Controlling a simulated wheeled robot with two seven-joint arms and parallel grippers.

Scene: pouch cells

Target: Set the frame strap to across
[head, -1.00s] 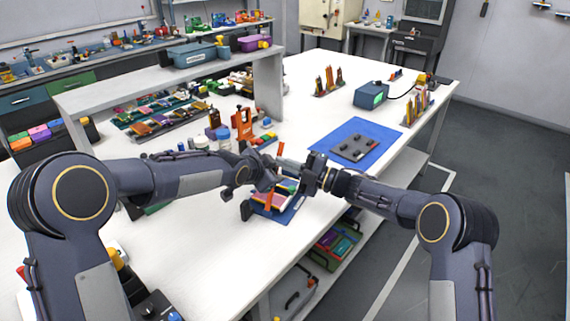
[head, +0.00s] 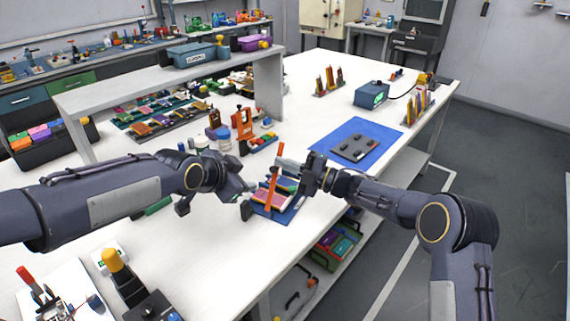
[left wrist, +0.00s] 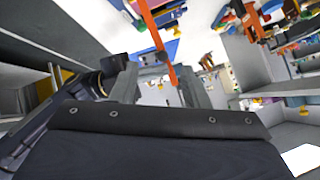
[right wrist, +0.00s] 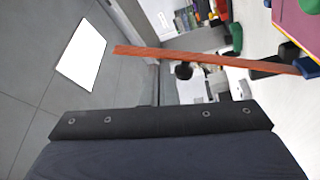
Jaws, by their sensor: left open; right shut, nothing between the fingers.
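The orange frame strap (head: 274,168) stands raised and tilted above a blue frame (head: 290,216) holding coloured pouch cells (head: 268,197), near the table's front edge. My left gripper (head: 224,191) is open and empty, left of the strap and apart from it. The strap also shows in the left wrist view (left wrist: 157,35), its end seen between the fingers. My right gripper (head: 312,176) is shut on nothing, just right of the strap. The strap (right wrist: 210,58) crosses the right wrist view; whether the right gripper touches it I cannot tell.
A blue mat (head: 378,134) with a grey plate (head: 354,149) lies to the right. A shelf (head: 270,85) spans the back left.

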